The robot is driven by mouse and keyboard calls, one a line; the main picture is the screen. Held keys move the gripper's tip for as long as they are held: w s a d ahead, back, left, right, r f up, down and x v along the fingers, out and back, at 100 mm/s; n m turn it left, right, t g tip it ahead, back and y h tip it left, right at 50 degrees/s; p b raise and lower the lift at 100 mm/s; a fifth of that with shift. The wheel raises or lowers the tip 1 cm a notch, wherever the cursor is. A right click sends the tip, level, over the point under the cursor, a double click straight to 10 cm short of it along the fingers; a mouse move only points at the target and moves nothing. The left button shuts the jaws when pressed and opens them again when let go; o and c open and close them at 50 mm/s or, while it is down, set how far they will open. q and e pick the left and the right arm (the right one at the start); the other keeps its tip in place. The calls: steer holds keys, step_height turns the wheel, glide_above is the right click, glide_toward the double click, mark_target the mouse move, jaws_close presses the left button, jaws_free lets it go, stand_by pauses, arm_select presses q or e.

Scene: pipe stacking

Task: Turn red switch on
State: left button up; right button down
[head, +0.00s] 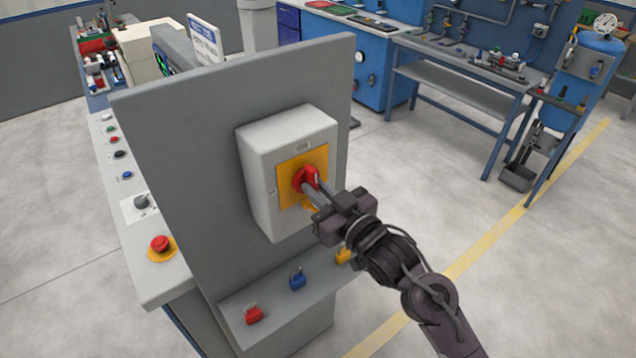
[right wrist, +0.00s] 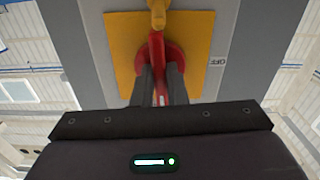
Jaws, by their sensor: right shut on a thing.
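The red switch (head: 304,179) is a rotary knob on a yellow plate (head: 290,192), on the front of a light grey box (head: 262,150). The box is fixed to an upright grey panel. My right gripper (head: 314,189) reaches in from the lower right, with its fingers shut on the knob's handle. In the right wrist view the red switch (right wrist: 157,52) shows its handle between the two dark fingers (right wrist: 160,85). My left gripper is not in view.
Red (head: 253,313), blue (head: 297,279) and yellow (head: 343,256) padlocks sit on a ledge below the box. A red emergency button (head: 160,243) and several small buttons line the side counter.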

steer(key=shift+f+m, duration=0.1)
steer(key=shift+m, duration=0.4)
steer(key=c, duration=1.5)
jaws_free()
steer(key=shift+o, duration=0.2)
steer(key=b+v, duration=0.2)
steer(key=v, duration=0.6)
steer(key=shift+b, duration=0.35)
